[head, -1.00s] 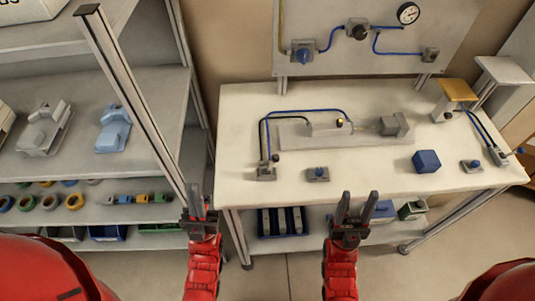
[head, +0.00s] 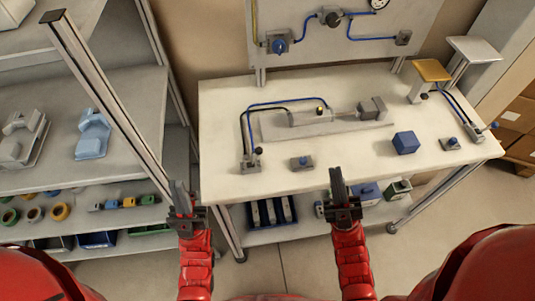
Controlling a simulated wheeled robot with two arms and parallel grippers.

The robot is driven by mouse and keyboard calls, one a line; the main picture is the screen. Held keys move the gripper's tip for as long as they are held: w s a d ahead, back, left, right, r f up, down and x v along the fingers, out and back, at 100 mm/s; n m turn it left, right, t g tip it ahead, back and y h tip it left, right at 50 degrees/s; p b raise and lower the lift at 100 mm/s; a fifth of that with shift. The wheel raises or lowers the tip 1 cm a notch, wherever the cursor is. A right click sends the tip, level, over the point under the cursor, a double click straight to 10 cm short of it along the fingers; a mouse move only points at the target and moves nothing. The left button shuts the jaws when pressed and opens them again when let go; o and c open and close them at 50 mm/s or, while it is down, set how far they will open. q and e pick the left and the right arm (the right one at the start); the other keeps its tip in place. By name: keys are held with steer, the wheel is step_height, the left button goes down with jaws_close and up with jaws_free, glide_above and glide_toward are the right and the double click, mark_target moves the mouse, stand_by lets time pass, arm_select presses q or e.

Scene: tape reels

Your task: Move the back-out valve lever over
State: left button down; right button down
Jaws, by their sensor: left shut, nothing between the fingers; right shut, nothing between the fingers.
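Two small valves with tubes stand on the white table. One (head: 249,163) is at the left front, with a dark-knobbed lever (head: 258,151). The other (head: 476,137) is at the right edge, with a blue-knobbed lever (head: 494,125). No label shows which is the back-out valve. The left valve's tubes run to a grey cylinder (head: 312,117) on a plate. My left gripper (head: 180,190) is shut and empty, left of the table by the shelf post. My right gripper (head: 337,175) is shut and empty at the table's front edge, apart from both valves.
Two blocks with blue buttons (head: 302,162) (head: 449,144) and a blue cube (head: 405,142) sit on the table. Yellow (head: 431,70) and white (head: 474,50) raised plates stand at the back right. A panel with gauge and hoses rises behind. A shelf post (head: 100,90) stands left.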

step_height(320, 180, down, 12)
steer(key=w+a+n+g+h+p, duration=0.2)
steer(key=n+g+h+p, duration=0.1)
steer(key=n+g+h, duration=0.4)
steer(key=g+h, duration=0.1)
steer(key=h, duration=0.2)
steer(key=shift+a+f, duration=0.15)
steer(key=shift+a, duration=0.25)
steer(key=shift+a, duration=0.1)
steer(key=p, duration=0.1)
glide_toward(261, 153)
steer(key=x, duration=0.5)
steer(key=shift+w+a, duration=0.1)
steer(key=shift+w, duration=0.05)
steer(key=shift+w+a+f+p, duration=0.1)
steer(key=shift+w+a+p, duration=0.2)
steer(key=shift+w+a, duration=0.2)
